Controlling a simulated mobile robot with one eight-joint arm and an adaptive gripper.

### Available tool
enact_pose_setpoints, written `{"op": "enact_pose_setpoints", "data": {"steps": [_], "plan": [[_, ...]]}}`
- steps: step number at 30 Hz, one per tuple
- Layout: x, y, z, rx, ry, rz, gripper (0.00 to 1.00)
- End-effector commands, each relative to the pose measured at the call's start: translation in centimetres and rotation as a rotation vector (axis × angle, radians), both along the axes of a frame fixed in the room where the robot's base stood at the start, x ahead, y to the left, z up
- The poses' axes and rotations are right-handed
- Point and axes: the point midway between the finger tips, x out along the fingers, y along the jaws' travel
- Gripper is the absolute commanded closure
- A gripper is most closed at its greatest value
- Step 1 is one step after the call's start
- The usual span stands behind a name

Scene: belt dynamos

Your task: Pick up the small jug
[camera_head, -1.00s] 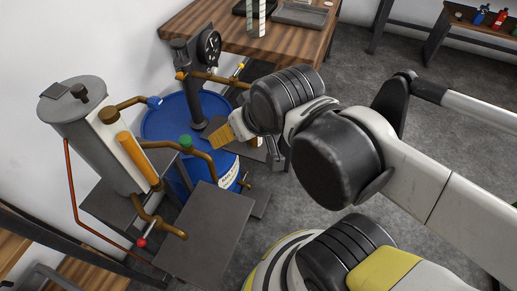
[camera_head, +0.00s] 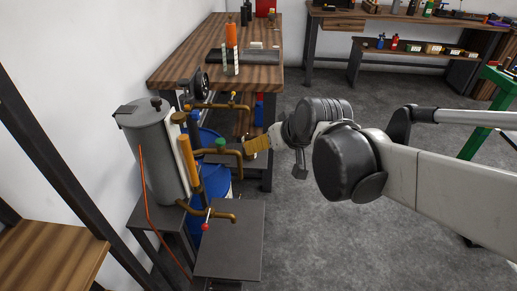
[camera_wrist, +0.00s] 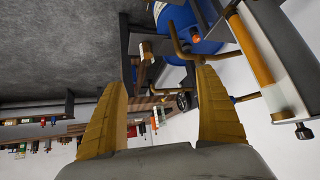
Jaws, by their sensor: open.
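I cannot pick out a small jug with certainty in either view. My gripper (camera_head: 257,145) has yellow ribbed fingers and points left, towards the pipes, in the head view. In the wrist view, my gripper (camera_wrist: 158,80) has its two fingers spread wide, with nothing held between them. Beyond the fingers, the wrist view is turned over and shows a dark stand, brown pipes and part of a blue drum (camera_wrist: 196,30). My gripper hides part of what lies behind it in the head view.
A grey cylindrical tank (camera_head: 155,150) with brown pipes stands at left, beside the blue drum (camera_head: 212,183). A dark square platform (camera_head: 230,245) is in front. A wooden table (camera_head: 180,70) stands behind and a workbench (camera_head: 440,18) at the back right.

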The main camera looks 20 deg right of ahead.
Motion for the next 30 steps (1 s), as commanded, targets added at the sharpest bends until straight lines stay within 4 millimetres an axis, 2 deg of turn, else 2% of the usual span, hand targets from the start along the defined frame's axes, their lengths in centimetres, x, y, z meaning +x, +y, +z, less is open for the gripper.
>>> {"op": "enact_pose_setpoints", "data": {"steps": [1,5,8,12,14,18,24,27,30], "plan": [[1.9,0.0,0.0,0.004,-0.013,0.009,0.17],[7.1,0.2,-0.6,0.016,-0.060,0.034,0.17],[11.6,0.1,-1.9,0.025,-0.102,0.053,0.17],[17.4,-0.2,-4.9,0.035,-0.167,0.075,0.17],[19.6,-0.4,-6.5,0.036,-0.194,0.082,0.17],[24.0,-1.0,-11.0,0.040,-0.258,0.095,0.17],[27.9,-2.2,-18.9,0.037,-0.347,0.100,0.17],[28.6,-2.7,-22.4,0.033,-0.384,0.100,0.17],[28.8,-3.0,-25.1,0.030,-0.411,0.097,0.17]]}}
